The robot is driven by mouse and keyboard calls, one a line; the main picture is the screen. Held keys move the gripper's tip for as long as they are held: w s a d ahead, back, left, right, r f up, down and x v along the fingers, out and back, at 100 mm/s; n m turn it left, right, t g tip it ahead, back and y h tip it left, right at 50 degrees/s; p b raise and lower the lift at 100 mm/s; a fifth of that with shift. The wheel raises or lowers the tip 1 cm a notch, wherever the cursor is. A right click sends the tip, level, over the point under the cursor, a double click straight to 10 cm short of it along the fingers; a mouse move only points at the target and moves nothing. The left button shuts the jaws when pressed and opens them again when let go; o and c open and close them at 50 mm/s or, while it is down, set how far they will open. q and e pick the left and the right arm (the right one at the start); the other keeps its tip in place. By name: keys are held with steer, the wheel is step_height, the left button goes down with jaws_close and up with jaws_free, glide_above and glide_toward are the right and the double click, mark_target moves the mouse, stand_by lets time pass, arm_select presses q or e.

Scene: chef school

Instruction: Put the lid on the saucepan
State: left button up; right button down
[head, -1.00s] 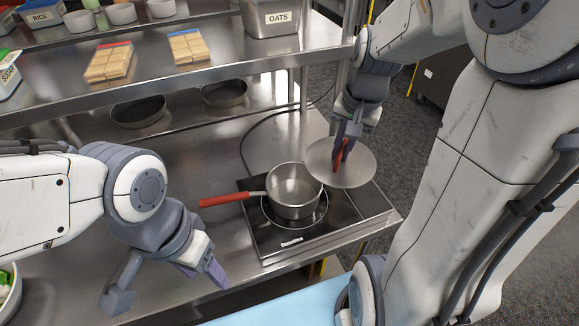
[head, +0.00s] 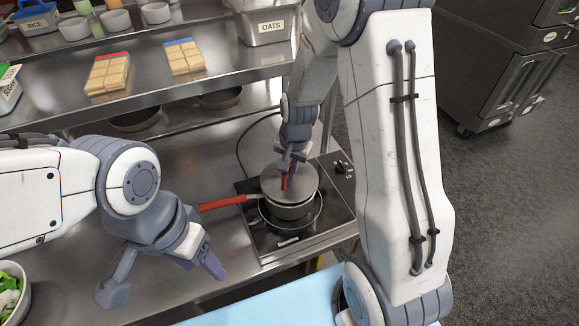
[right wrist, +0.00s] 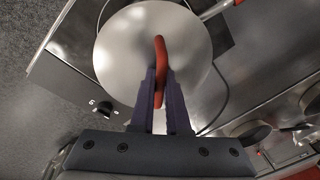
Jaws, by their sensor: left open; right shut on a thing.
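The saucepan (head: 290,212) is a small steel pot with a red handle (head: 222,202) pointing left, on the black cooktop. The round steel lid (head: 301,180) is over the saucepan's mouth and hides its inside; I cannot tell whether it is fully seated. My right gripper (head: 286,172) is shut on the lid's red handle. In the right wrist view the fingers hold the red lid handle (right wrist: 160,68) upright, with the lid (right wrist: 120,45) behind it. My left gripper (head: 195,268) is open and empty over the counter, left of the cooktop.
The cooktop (head: 330,212) stands on the steel counter, with a knob at its right side. A shelf (head: 140,85) above holds wood blocks and an oats bin (head: 268,28). Dark pans sit beneath it. A bowl with greens (head: 14,290) is at the lower left.

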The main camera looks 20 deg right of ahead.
mark_target(293, 183)
steer(key=shift+f, duration=0.1)
steer(key=shift+f+b, duration=0.45)
steer(key=shift+f, duration=0.05)
steer(key=c, duration=0.9)
jaws_free()
steer(key=shift+r, duration=0.25)
step_height(293, 183, up, 12)
steer(key=s, duration=0.2)
steer(key=s+a+n+g, duration=0.1)
steer(key=s+a+n, duration=0.6)
steer(key=s, duration=0.4)
steer(key=s+a+n+g, duration=0.1)
steer(key=s+a+n, duration=0.6)
steer(key=s+n, duration=0.2)
steer(key=shift+s+y+b, duration=0.3)
steer(key=shift+s+b, duration=0.05)
steer(key=shift+s, duration=0.55)
